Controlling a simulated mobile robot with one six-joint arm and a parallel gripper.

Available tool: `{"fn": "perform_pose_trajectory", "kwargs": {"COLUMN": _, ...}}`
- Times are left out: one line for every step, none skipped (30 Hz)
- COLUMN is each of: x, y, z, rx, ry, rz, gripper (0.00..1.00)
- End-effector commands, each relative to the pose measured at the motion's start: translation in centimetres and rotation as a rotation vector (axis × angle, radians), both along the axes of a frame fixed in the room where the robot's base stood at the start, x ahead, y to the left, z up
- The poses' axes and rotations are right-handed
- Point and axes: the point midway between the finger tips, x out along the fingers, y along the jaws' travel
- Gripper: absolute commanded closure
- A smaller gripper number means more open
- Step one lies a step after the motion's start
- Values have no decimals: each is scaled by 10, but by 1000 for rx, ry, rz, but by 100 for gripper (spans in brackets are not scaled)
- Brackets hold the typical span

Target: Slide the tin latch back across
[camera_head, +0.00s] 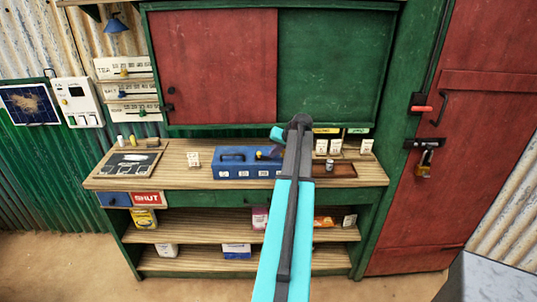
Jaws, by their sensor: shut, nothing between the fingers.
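A blue tin (228,168) with a handle on its lid and several small white labels along its front stands on the wooden counter. Its right end is hidden behind my arm. My gripper (272,154) shows as a small dark shape at the tin's right part, mostly covered by my arm. It is shut with nothing in it. A small yellow bit shows just left of it on the tin; I cannot tell if this is the latch. Whether the gripper touches the tin is unclear.
Small white boxes (335,146) and a brown tray (345,170) with a small can stand to the right. A dark slate board (128,163) lies at the counter's left. A red and green sliding shutter (220,65) rises behind. Counter left of the tin is partly clear.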

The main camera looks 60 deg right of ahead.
Motion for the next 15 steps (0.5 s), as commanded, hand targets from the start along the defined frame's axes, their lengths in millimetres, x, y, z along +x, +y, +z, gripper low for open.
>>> {"fn": "perform_pose_trajectory", "kwargs": {"x": -5, "y": -3, "z": -1, "rx": 0, "ry": -1, "rz": -1, "gripper": 100}}
{"fn": "perform_pose_trajectory", "kwargs": {"x": -8, "y": -2, "z": 2, "rx": -2, "ry": -1, "rz": -1, "gripper": 100}}
{"fn": "perform_pose_trajectory", "kwargs": {"x": -12, "y": -1, "z": 6, "rx": -3, "ry": -1, "rz": -3, "gripper": 100}}
{"fn": "perform_pose_trajectory", "kwargs": {"x": -14, "y": 0, "z": 10, "rx": -3, "ry": -1, "rz": -3, "gripper": 100}}
{"fn": "perform_pose_trajectory", "kwargs": {"x": -16, "y": 1, "z": 13, "rx": -3, "ry": -1, "rz": -2, "gripper": 100}}
{"fn": "perform_pose_trajectory", "kwargs": {"x": -18, "y": 3, "z": 17, "rx": -3, "ry": 0, "rz": -1, "gripper": 100}}
{"fn": "perform_pose_trajectory", "kwargs": {"x": -19, "y": 5, "z": 19, "rx": -3, "ry": 0, "rz": 0, "gripper": 100}}
{"fn": "perform_pose_trajectory", "kwargs": {"x": -21, "y": 6, "z": 22, "rx": -3, "ry": -1, "rz": 0, "gripper": 100}}
{"fn": "perform_pose_trajectory", "kwargs": {"x": -23, "y": 7, "z": 27, "rx": -3, "ry": 0, "rz": 2, "gripper": 100}}
{"fn": "perform_pose_trajectory", "kwargs": {"x": -25, "y": 8, "z": 30, "rx": -4, "ry": 0, "rz": 2, "gripper": 100}}
{"fn": "perform_pose_trajectory", "kwargs": {"x": -27, "y": 9, "z": 33, "rx": -3, "ry": 0, "rz": 3, "gripper": 100}}
{"fn": "perform_pose_trajectory", "kwargs": {"x": -29, "y": 10, "z": 37, "rx": -4, "ry": 0, "rz": 2, "gripper": 100}}
{"fn": "perform_pose_trajectory", "kwargs": {"x": -31, "y": 11, "z": 40, "rx": -4, "ry": 0, "rz": 3, "gripper": 100}}
{"fn": "perform_pose_trajectory", "kwargs": {"x": -33, "y": 12, "z": 43, "rx": -3, "ry": 0, "rz": 4, "gripper": 100}}
{"fn": "perform_pose_trajectory", "kwargs": {"x": -35, "y": 13, "z": 47, "rx": -3, "ry": 0, "rz": 4, "gripper": 100}}
